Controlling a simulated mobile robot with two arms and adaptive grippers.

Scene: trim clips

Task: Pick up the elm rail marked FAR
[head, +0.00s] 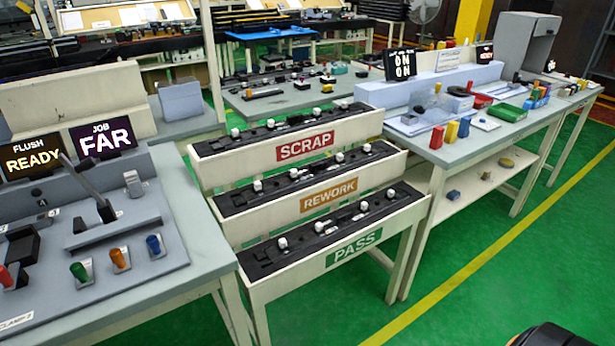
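I cannot make out an elm rail with a FAR mark on it. The word FAR shows on a lit JOB display (102,139) on the left bench, beside a FLUSH display (33,158) reading READY. Three stepped racks stand in the middle, labelled SCRAP (305,146), REWORK (329,195) and PASS (354,248). Their black tops hold dark strips with white knobs; no writing on these is readable.
The left bench (195,225) carries a grey fixture panel with a lever and coloured knobs. The right bench (447,153) holds coloured blocks, trays and an ON display (400,64), with a lower shelf (470,190). Green floor with a yellow line (480,275) is clear at the front right.

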